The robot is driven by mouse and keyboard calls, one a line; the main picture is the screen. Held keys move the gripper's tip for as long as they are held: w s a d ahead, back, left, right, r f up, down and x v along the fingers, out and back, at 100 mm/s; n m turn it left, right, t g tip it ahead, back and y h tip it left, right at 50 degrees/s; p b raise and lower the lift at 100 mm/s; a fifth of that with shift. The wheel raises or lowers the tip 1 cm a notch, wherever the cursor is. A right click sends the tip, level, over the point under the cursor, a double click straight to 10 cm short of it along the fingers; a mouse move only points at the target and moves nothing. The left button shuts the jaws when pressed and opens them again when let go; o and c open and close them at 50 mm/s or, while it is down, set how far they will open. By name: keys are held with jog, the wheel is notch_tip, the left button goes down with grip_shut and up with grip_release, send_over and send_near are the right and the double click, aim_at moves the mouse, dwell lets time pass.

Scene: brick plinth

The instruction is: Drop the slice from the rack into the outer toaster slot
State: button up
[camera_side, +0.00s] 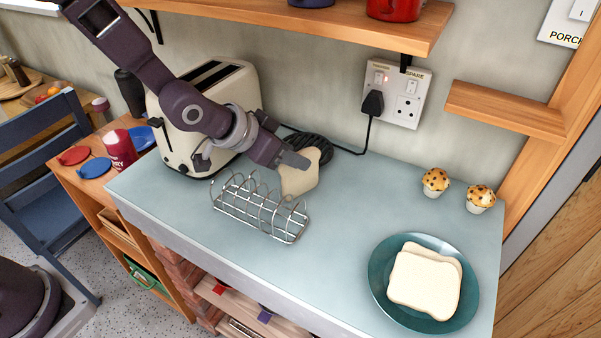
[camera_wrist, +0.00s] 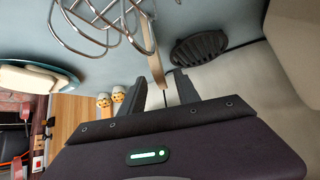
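My gripper (camera_side: 290,160) is shut on a bread slice (camera_side: 299,174) by its upper edge. The slice is clear of the wire rack (camera_side: 262,207), in the air just behind its right end, a little tilted. In the wrist view, the slice (camera_wrist: 152,48) shows nearly edge-on at the fingers (camera_wrist: 160,88), with the rack (camera_wrist: 97,22) beside it on the left. The fingertip contact is hard to make out there. The cream toaster (camera_side: 240,92) stands behind and left of the rack, with dark slots in its top. My arm crosses in front of it and hides part of it.
A teal plate (camera_side: 381,287) with bread slices lies at the front right. Two muffins (camera_side: 436,181) (camera_side: 480,198) stand at the back right. A black cable runs from the wall socket (camera_side: 397,92) behind the slice. A shelf (camera_side: 300,22) overhangs the counter. The middle right counter is clear.

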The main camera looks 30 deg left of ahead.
jog(key=shift+x, duration=0.8)
grip_shut()
dwell(0.8)
